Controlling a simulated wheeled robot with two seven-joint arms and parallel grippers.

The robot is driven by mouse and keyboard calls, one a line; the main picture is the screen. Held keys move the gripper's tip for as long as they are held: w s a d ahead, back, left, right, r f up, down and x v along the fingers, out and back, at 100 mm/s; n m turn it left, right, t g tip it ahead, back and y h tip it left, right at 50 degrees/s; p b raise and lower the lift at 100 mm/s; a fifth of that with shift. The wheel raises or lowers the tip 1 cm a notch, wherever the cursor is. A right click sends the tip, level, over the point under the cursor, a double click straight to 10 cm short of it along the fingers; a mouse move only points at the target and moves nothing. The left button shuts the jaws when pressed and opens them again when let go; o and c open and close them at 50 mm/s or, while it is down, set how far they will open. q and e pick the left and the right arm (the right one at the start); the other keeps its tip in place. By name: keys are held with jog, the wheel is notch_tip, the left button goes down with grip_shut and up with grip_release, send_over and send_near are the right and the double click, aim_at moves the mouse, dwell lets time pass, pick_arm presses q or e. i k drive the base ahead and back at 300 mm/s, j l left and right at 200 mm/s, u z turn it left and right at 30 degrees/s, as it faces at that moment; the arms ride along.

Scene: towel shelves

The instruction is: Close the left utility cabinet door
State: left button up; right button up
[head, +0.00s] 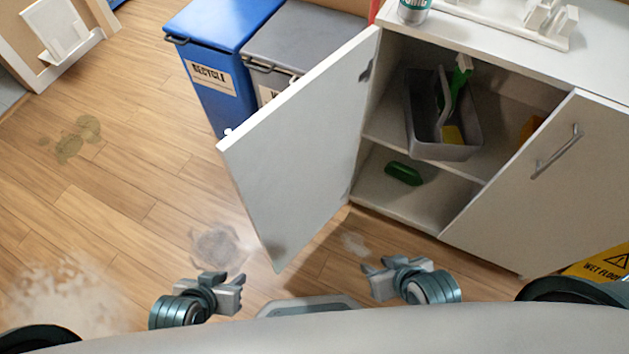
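The left utility cabinet door (298,150) is a white panel that stands wide open, swung out from the cabinet's left edge toward the left front. Its inner side faces the cabinet opening or is turned away; I cannot tell fully. My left gripper (232,279) is low in the head view, left of the door's bottom corner, apart from it, and looks open and empty. My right gripper (377,265) is low and right of the door, in front of the cabinet, apart from both, with its fingers spread and empty.
The cabinet's right door (545,165) is shut. Inside the cabinet are a grey caddy (424,143) and a green item (403,173). A blue recycle bin (213,88) and a grey bin (290,45) stand behind the open door. A yellow wet-floor sign (603,265) is at right.

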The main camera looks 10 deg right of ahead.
aim_at(289, 165)
jog(key=j+z, duration=0.2)
jog(key=j, duration=0.15)
jog(key=k+j+z, duration=0.2)
jog(key=j, duration=0.15)
jog(key=j+z, duration=0.2)
jog(key=j, duration=0.15)
jog(key=j+z, duration=0.3)
jog(key=j, duration=0.15)
jog(key=j+z, duration=0.3)
jog(key=j, duration=0.15)
jog(key=k+j+z, duration=0.25)
jog(key=j, duration=0.15)
jog(key=i+j+z, duration=0.2)
jog(key=j+z, duration=0.2)
jog(key=i+j+z, duration=0.2)
jog(key=j, duration=0.2)
jog(key=k, duration=0.1)
